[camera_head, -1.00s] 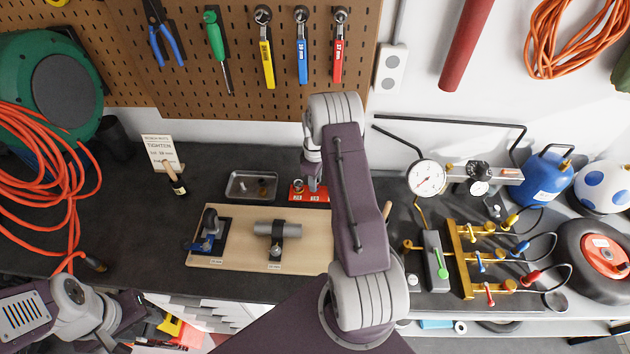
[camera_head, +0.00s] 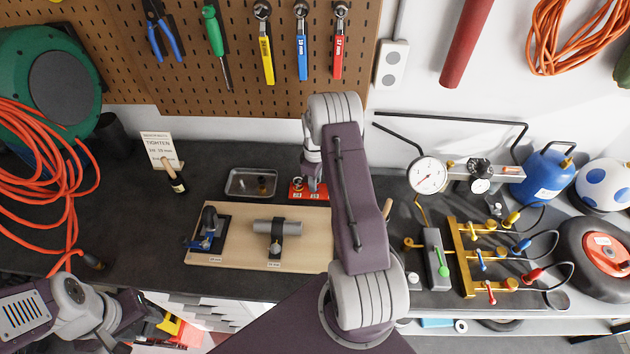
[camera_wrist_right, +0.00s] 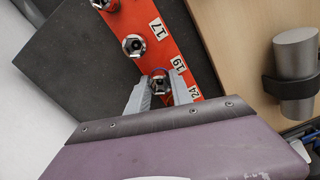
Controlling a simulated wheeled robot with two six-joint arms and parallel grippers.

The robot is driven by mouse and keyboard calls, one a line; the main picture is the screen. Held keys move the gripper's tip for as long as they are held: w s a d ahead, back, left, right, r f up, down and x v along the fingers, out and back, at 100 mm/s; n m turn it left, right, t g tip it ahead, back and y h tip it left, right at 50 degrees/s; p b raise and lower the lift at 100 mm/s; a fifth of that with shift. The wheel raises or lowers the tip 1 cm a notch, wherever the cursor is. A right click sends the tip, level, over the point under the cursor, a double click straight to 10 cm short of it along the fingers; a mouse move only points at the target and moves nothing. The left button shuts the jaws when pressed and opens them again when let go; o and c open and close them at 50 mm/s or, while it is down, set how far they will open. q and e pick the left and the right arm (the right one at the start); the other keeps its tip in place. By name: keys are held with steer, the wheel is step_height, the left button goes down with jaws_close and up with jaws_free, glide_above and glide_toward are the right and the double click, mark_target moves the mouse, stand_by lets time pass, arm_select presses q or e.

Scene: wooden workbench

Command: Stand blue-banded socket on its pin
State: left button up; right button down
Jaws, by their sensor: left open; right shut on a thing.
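A red socket rail (camera_wrist_right: 145,38) with labels 17, 19 and 24 lies across the right wrist view; its left end shows in the head view (camera_head: 297,190). My right gripper (camera_wrist_right: 161,88) is shut on a metal socket (camera_wrist_right: 158,82) at the rail, near the 19 and 24 labels. The socket looks upright, seen from above into its open end. Another socket (camera_wrist_right: 133,45) stands on the rail by the 17 label. My left gripper (camera_head: 130,312) is low at the bench's front left, open and away from the rail.
A metal tray (camera_head: 251,196) lies left of the rail. A wooden board (camera_head: 240,255) in front carries a clamped grey cylinder (camera_head: 277,226) and a blue-based fixture (camera_head: 207,235). A gauge (camera_head: 427,175) and brass manifold (camera_head: 462,260) stand to the right.

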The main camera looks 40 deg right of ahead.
steer(key=shift+f, duration=0.25)
stand_by(0.4)
steer(key=c, duration=1.1)
jaws_free()
steer(key=shift+o, duration=0.2)
steer(key=shift+r, duration=0.1)
steer(key=shift+r+b, duration=0.35)
step_height(320, 180, up, 8)
steer(key=b, duration=0.2)
steer(key=shift+r, duration=0.15)
